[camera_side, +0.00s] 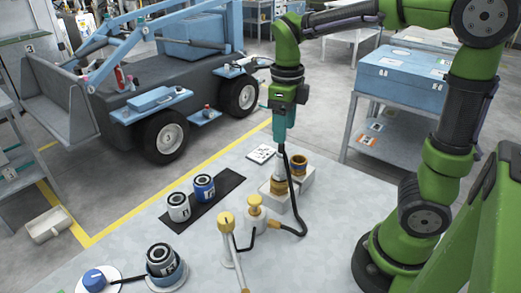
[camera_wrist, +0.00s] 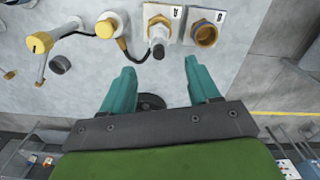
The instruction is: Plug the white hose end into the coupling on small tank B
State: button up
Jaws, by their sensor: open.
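The white hose end (camera_wrist: 158,36) stands upright in the brass coupling of small tank A (camera_wrist: 150,11); in the side view it shows as a pale piece (camera_side: 281,168) with a black hose leaving its top. Small tank B (camera_wrist: 222,14) stands beside tank A, and its brass coupling (camera_wrist: 205,36) is an open, empty ring, also visible in the side view (camera_side: 299,162). My gripper (camera_wrist: 162,76) has its teal fingers apart with nothing between them. In the side view my gripper (camera_side: 280,140) points down just above the hose end, apart from it.
The black hose (camera_side: 303,222) loops over the table to a yellow-capped white pump (camera_side: 255,212). A second yellow-topped post (camera_side: 227,222) stands beside it. White (camera_side: 178,206) and blue (camera_side: 204,187) cans stand on a dark mat. The table right of the tanks is clear.

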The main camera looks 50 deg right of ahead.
aim_at(280, 166)
jog(key=f, duration=1.2)
jog(key=shift+w+a+f, duration=0.1)
jog(key=shift+w+f, duration=0.1)
jog(key=shift+f, duration=0.05)
jog(key=shift+c, duration=0.2)
grip_shut()
